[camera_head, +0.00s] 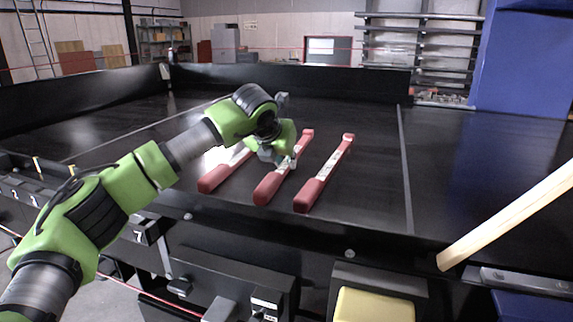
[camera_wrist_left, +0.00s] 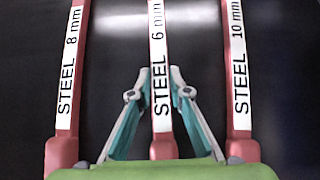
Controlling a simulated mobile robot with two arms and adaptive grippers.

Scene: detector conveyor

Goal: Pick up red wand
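Three red wands with white labels lie roughly parallel on the black conveyor belt: the left wand (camera_head: 213,180), the middle wand (camera_head: 267,190) and the right wand (camera_head: 310,193). In the left wrist view the labels read STEEL 8 mm on the left wand (camera_wrist_left: 70,75), STEEL 6 mm on the middle wand (camera_wrist_left: 159,45) and STEEL 10 mm on the right wand (camera_wrist_left: 238,70). My left gripper (camera_head: 290,160) is over the middle wand. Its fingers (camera_wrist_left: 158,78) are open, one on each side of this wand, with small gaps visible. Their height above the belt is hard to tell. My right gripper is not shown.
Low black walls (camera_head: 300,82) edge the belt at the back. A light wooden bar (camera_head: 510,215) slants in at the right. A yellow block (camera_head: 375,305) sits at the front. The belt right of the wands is clear.

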